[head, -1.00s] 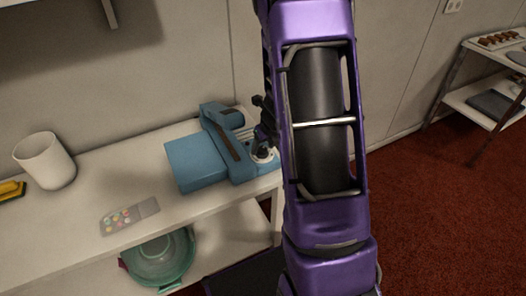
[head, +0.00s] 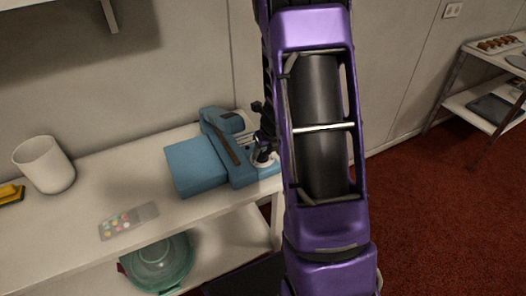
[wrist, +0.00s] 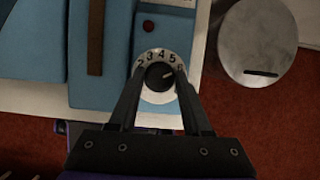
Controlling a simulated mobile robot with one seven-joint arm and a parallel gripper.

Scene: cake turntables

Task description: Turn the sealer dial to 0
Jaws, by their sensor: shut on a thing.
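The sealer (head: 196,166) is a blue machine with a brown strip along its arm, standing on the white table. Its dial (wrist: 160,77) is a black knob in a white ring, with the numbers 2 to 6 readable along the top. A pale mark on the knob points right and slightly up, towards the 5 and 6 side. My gripper (wrist: 160,88) is shut on the dial, one finger at each side; the fingers hide the lower parts of the ring. In the head view my gripper (head: 264,148) is small and partly behind my arm.
A round grey metal disc (wrist: 257,38) with a dark slot lies right of the sealer. A white cup (head: 44,164), a yellow object (head: 10,194) and a card with coloured dots (head: 128,221) are on the table's left. A green-lidded bowl (head: 158,262) sits on the lower shelf.

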